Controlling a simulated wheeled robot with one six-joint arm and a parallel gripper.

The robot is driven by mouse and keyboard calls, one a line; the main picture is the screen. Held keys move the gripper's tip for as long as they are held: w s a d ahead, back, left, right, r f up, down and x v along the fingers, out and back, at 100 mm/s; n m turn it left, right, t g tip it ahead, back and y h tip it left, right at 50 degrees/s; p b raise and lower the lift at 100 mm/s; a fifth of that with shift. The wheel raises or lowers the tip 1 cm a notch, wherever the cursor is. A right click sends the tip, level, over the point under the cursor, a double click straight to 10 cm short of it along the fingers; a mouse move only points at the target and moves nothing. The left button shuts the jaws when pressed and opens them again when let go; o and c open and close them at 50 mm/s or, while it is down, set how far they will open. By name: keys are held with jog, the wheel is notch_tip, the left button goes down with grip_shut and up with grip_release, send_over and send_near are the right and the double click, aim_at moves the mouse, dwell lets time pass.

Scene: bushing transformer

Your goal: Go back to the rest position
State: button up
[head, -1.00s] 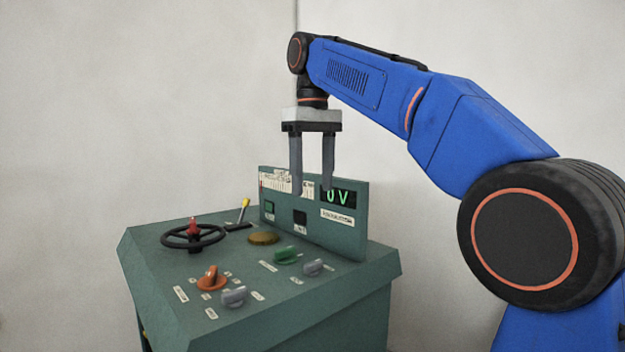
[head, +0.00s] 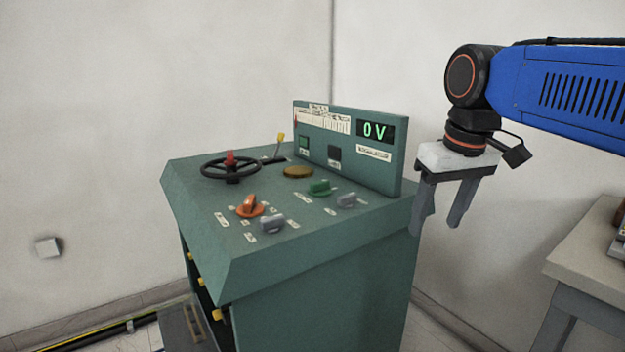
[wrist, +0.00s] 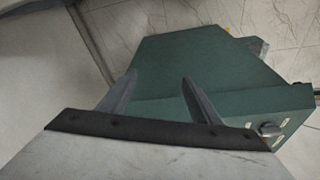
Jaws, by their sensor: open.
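My gripper (head: 436,222) hangs pointing down at the right of the green control console (head: 300,285) in the head view. Its two grey fingers are apart with nothing between them. The gripper stands clear of the knobs and the display. In the wrist view the open fingers (wrist: 158,88) show above the console's green side (wrist: 185,62), with a grey knob (wrist: 268,129) at the lower right.
The console carries a black handwheel (head: 230,172), an orange knob (head: 250,206), a green knob (head: 319,187) and a display (head: 375,131) reading 0 V. A grey table (head: 590,262) stands at the right. White walls close off the back.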

jog(key=s+d+f+m+t, duration=0.1)
jog(key=s+d+f, duration=0.2)
jog(key=s+f, duration=0.4)
jog(key=s+d+f+m+t, duration=0.1)
jog(key=s+f, duration=0.6)
jog(key=f, duration=0.7)
jog(key=shift+d+f+m, duration=0.3)
jog(key=shift+d+m, duration=0.2)
jog(key=shift+d, duration=0.55)
